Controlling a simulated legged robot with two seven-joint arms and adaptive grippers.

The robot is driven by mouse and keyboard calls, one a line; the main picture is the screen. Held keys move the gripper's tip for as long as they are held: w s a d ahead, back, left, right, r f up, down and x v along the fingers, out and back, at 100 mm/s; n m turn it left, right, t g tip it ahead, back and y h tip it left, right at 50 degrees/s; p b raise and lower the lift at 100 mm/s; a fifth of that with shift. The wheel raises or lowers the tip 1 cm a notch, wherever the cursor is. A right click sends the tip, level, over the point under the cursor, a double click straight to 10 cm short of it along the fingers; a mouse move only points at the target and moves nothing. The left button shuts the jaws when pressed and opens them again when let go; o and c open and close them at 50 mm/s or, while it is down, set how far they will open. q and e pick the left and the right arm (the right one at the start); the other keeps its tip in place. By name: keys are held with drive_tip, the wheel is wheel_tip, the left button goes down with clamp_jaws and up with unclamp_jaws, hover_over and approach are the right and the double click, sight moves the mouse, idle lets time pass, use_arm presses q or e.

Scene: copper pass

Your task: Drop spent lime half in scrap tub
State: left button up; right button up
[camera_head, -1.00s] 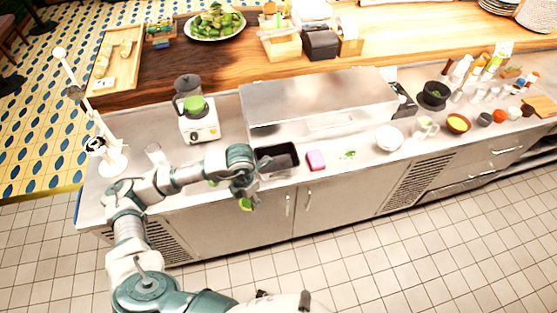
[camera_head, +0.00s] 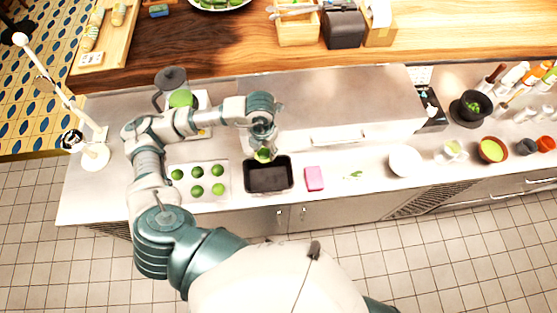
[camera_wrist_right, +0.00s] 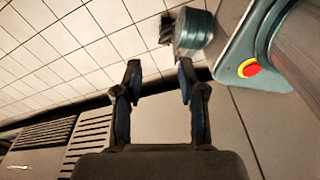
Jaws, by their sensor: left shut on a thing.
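My left gripper (camera_head: 263,150) is shut on the lime half (camera_head: 264,156), which shows as a small green piece between its fingertips. It is held over the back edge of the black scrap tub (camera_head: 268,187). The tub stands on the steel counter and looks dark and empty inside. My right gripper (camera_wrist_right: 158,80) shows in the right wrist view with its two fingers apart and nothing between them. It is away from the counter top, with floor tiles and a cabinet front behind it.
A white tray with several limes (camera_head: 197,193) lies left of the tub. A pink sponge (camera_head: 314,179) lies close to its right. A juicer (camera_head: 172,83) stands behind my left arm. A white bowl (camera_head: 405,161) stands farther right.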

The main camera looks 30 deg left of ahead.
use_arm(q)
drive_tip(key=shift+s+a+f, duration=0.1)
drive_tip(key=s+f+b, duration=0.1)
drive_tip(key=f+b, duration=0.1)
drive_tip(key=f, duration=0.1)
drive_tip(key=shift+s+a, duration=0.1)
drive_tip(key=shift+s, duration=0.3)
drive_tip(key=shift+w+f+b, duration=0.15)
drive_tip(key=shift+f+b, duration=0.1)
drive_tip(key=shift+f, duration=0.3)
drive_tip(key=shift+w+f+b, duration=0.15)
drive_tip(key=shift+f+b, duration=0.1)
drive_tip(key=shift+f, duration=0.3)
drive_tip(key=o, duration=0.6)
drive_tip(key=shift+o, duration=0.9)
wheel_tip(320, 180, up, 12)
drive_tip(key=shift+w+f, duration=0.1)
drive_tip(key=shift+w, duration=0.05)
use_arm(e)
drive_tip(key=s+f, duration=0.2)
drive_tip(key=f, duration=0.1)
drive_tip(key=shift+s, duration=0.4)
